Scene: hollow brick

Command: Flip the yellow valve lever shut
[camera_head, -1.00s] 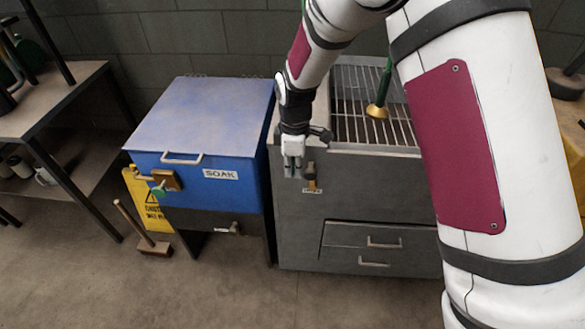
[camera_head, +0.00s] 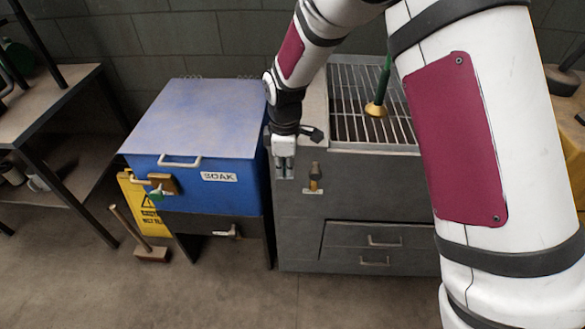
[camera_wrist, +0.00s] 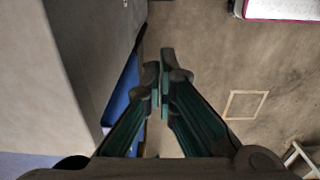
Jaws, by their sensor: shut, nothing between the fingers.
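The yellow valve lever (camera_head: 314,184) is small in the head view, on the front of the grey sink cabinet, below a dark brownish fitting and by a small pale label. It appears to point downward; its exact angle is too small to tell. My gripper (camera_head: 284,174) is shut and empty, pointing down in front of the cabinet's left part, to the left of the lever and apart from it. In the wrist view my gripper's fingertips (camera_wrist: 160,85) are together with nothing between them. I cannot make out the lever in the wrist view.
Cabinet drawers (camera_head: 372,236) are below the lever. The floor in front is clear.

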